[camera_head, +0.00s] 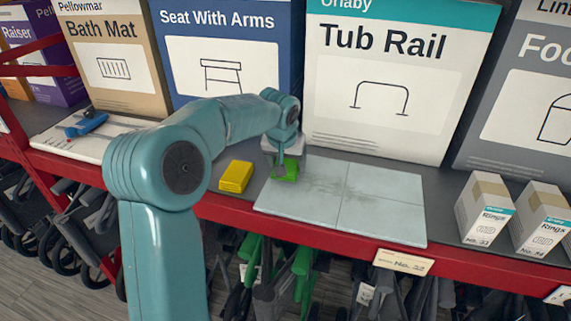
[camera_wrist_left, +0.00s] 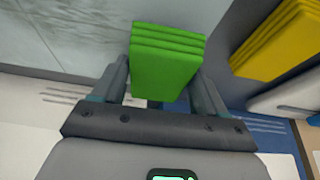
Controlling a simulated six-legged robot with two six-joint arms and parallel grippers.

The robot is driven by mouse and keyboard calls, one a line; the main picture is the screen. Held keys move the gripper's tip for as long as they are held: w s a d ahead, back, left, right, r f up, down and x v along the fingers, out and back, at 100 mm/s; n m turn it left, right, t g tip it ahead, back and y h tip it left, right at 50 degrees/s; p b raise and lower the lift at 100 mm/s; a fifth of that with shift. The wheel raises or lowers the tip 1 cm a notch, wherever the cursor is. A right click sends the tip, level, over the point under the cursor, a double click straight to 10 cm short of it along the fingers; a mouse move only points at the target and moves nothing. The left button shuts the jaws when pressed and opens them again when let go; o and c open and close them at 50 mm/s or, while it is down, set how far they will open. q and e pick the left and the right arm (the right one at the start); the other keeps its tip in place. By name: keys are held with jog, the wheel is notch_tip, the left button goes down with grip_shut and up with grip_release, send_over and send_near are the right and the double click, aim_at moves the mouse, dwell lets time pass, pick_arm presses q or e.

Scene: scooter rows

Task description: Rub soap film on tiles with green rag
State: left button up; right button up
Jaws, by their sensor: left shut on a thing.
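My left gripper (camera_head: 286,165) comes in from the left and is over the far left corner of the tile panel. It is shut on the green rag (camera_head: 285,172), a folded block. In the left wrist view the green rag (camera_wrist_left: 167,62) sits between the two fingers of the left gripper (camera_wrist_left: 160,85). The pale grey tiles (camera_head: 385,208) lie flat on the shelf, with thin joints between them. A darker smudged soap film (camera_head: 335,188) shows around the middle and upper left of the tiles. I cannot tell whether the rag touches the tiles. My right gripper is not in view.
A folded yellow cloth (camera_head: 236,177) lies left of the tiles. Small Rings boxes (camera_head: 485,210) stand to the right. Large boxes, including Tub Rail (camera_head: 390,110), stand behind. The red shelf edge (camera_head: 330,237) runs along the front. A blue-handled tool (camera_head: 86,123) lies at the left.

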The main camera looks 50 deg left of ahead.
aim_at(287, 162)
pick_arm(q)
jog(key=shift+d+r+p, duration=0.15)
jog(key=shift+r+p, duration=0.15)
jog(key=shift+r, duration=0.3)
jog(key=shift+r+p, duration=0.6)
jog(key=shift+r, duration=0.15)
notch_tip(287, 162, up, 2)
jog(key=shift+r+p, duration=0.15)
jog(key=shift+p, duration=0.65)
jog(key=shift+r+p, duration=0.3)
jog(key=shift+r, duration=0.2)
